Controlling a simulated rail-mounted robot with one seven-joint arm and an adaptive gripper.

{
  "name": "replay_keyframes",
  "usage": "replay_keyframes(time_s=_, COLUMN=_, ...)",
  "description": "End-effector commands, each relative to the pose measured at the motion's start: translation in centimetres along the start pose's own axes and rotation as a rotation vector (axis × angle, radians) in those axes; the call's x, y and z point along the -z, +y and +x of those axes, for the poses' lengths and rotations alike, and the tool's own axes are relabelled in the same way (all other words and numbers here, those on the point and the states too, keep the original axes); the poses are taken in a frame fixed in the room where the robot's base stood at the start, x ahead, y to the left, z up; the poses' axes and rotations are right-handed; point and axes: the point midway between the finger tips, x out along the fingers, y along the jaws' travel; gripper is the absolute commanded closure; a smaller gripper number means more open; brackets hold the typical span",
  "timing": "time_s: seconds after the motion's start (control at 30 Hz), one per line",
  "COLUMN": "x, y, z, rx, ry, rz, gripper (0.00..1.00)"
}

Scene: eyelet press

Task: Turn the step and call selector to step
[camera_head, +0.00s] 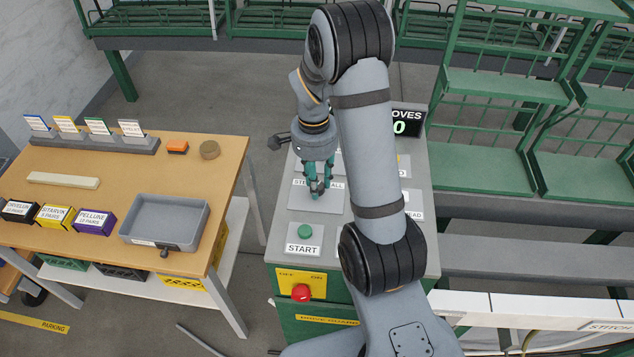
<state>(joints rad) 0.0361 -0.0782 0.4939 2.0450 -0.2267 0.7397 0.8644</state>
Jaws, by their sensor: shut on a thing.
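The step and call selector sits on its pale plate (305,199) on top of the grey and green console. The plate's label is partly covered by my gripper. My gripper (317,193) points down over this plate, with its teal fingers close together around the selector's knob. The knob itself is hidden between the fingers, so which way it points cannot be read. My arm covers the right part of the console.
A green START button (305,231) is just in front of the selector, and a red button (301,292) is on the console's front. A display (407,122) stands at the back. A wooden table (190,166) with a grey tray (200,208) and boxes is at left.

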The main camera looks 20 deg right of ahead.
Motion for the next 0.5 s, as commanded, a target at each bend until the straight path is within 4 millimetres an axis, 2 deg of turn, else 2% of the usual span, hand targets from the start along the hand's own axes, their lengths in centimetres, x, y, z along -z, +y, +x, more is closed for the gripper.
replay_keyframes(time_s=0.5, x=-0.18, y=0.03, z=0.18, rx=0.0, ry=0.017, rz=-0.479, gripper=0.97)
